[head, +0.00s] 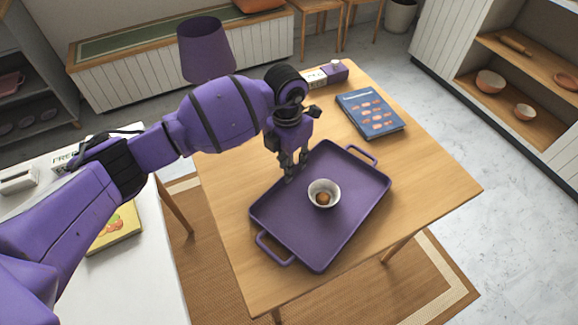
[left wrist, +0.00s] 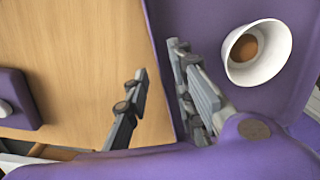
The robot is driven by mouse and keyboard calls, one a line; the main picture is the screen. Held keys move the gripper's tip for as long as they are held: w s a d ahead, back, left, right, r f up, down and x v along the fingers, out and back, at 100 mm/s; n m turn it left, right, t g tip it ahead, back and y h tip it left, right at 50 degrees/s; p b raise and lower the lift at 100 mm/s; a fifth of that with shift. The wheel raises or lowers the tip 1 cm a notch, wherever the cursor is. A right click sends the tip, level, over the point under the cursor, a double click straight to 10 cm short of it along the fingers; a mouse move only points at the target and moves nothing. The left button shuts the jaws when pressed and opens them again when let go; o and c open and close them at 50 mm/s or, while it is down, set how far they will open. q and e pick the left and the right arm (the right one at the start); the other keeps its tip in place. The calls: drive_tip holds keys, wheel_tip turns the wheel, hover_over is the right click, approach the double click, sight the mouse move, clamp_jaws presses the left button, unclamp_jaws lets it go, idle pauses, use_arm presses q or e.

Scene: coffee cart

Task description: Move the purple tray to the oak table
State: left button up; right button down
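The purple tray (head: 335,225) lies flat on a light wooden table (head: 430,185), with a handle at each end. A white bowl (head: 331,187) with something brown inside sits in it; the bowl also shows in the left wrist view (left wrist: 270,68). My left gripper (head: 289,176) points down at the tray's far left edge. In the left wrist view my left gripper (left wrist: 158,62) has its fingers apart, one over the bare wood and one over the tray, with the tray's edge (left wrist: 165,75) between them. I see no firm contact. My right gripper is not in view.
A blue book (head: 370,114) lies at the table's back right, and a small purple and white box (head: 334,73) at its far edge. A white table (head: 150,265) at the left holds a yellow book (head: 117,228). The wooden table's right side is clear.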

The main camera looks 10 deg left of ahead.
use_arm(q)
wheel_tip(320, 180, up, 10)
drive_tip(key=shift+a+r, duration=0.15)
idle(0.5)
